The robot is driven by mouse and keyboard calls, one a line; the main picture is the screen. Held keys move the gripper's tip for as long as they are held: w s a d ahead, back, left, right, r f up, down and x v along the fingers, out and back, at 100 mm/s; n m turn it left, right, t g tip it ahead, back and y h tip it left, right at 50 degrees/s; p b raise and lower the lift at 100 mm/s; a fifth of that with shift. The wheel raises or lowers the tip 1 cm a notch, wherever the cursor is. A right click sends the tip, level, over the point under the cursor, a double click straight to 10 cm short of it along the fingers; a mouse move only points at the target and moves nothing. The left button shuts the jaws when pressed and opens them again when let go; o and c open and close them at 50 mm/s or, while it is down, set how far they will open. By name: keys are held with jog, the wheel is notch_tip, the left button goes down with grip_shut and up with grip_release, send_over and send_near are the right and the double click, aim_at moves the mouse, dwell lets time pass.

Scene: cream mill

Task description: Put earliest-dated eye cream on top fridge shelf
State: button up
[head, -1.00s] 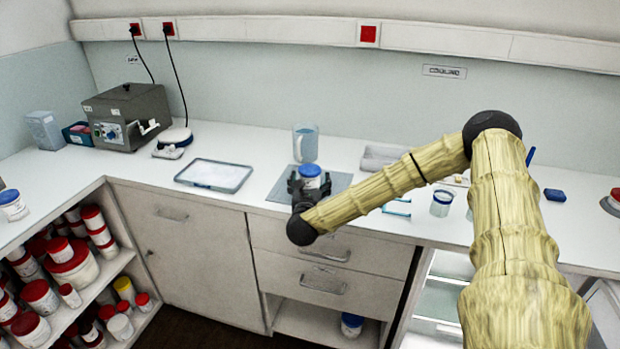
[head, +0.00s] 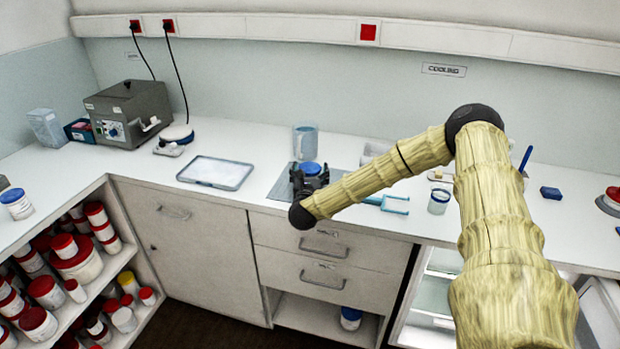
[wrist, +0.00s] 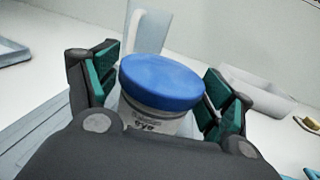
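A white jar with a blue lid (wrist: 162,82) stands on a grey mat (head: 282,190) on the counter. Its label shows "eye" in the wrist view; any date is not readable. My gripper (head: 308,178) is around this jar, with one finger on each side. The fingers (wrist: 160,95) look open, with narrow gaps beside the jar. The fridge (head: 438,295) under the counter at the right stands open, and its pale shelves show partly. Another blue-lidded jar (head: 351,318) sits in the low cubby below the drawers. One more blue-lidded jar (head: 17,205) stands on the left counter.
A clear jug (head: 305,140) stands just behind the held-around jar. A tray (head: 215,172) lies to the left. The open fridge door (head: 602,305) is at the lower right. Red-lidded tubs fill the left shelves.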

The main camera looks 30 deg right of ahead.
jog(key=c, duration=0.9)
jog(key=shift+r, duration=0.2)
